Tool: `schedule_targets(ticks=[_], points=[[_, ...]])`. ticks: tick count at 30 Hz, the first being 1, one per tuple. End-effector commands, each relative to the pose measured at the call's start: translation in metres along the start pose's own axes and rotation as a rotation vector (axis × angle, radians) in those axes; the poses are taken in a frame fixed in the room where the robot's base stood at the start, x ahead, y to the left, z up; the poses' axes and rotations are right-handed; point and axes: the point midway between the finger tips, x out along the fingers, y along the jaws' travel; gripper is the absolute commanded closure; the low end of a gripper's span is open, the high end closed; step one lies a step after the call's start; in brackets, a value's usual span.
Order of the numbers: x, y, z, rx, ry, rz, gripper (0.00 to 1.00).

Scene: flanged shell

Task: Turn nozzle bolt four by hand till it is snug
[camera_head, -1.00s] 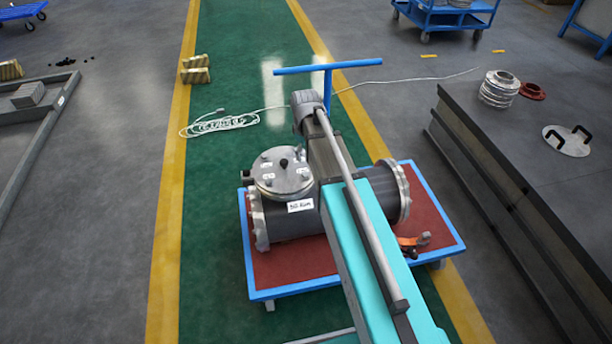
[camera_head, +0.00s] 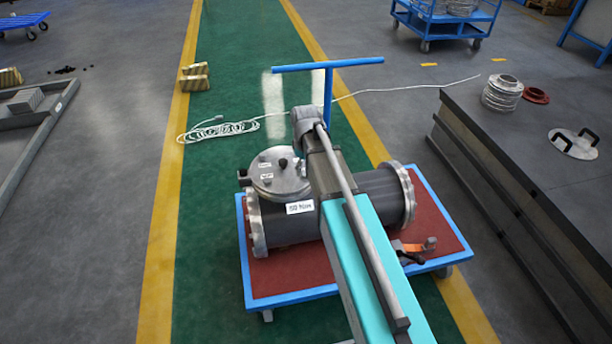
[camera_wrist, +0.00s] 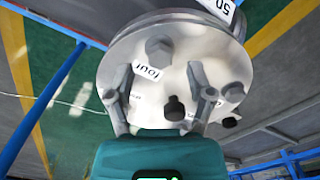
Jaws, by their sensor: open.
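The flanged shell (camera_head: 375,197) is a dark cylinder with pale end flanges, lying on a red-topped blue cart. Its round metal nozzle cover (camera_head: 270,186) carries several bolts and small white labels. In the wrist view, a grey hex bolt (camera_wrist: 158,50) stands on the cover (camera_wrist: 140,100) beside a tag that seems to read "four" upside down. My gripper (camera_wrist: 161,70) is open over the cover, its fingers on either side of the tag, with the hex bolt just beyond the fingertips. Contact cannot be judged. A dark bolt (camera_wrist: 174,108) shows between the fingers, closer to the palm. My arm hides part of the shell in the head view.
The blue cart (camera_head: 290,297) has a T-shaped push handle (camera_head: 328,66) behind the shell. An orange-handled tool (camera_head: 412,247) lies on its right side. A white cable (camera_head: 215,130) lies on the green floor. A dark platform (camera_head: 520,170) stands at right.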

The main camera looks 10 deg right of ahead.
Motion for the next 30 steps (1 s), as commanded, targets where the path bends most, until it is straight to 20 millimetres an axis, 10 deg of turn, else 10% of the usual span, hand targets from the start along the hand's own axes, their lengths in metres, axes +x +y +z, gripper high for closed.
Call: schedule_targets(ticks=[21, 30], points=[[0.018, 0.0, 0.0, 0.0, 0.0, 0.0, 0.31], [0.018, 0.0, 0.0, 0.0, 0.0, 0.0, 0.83]])
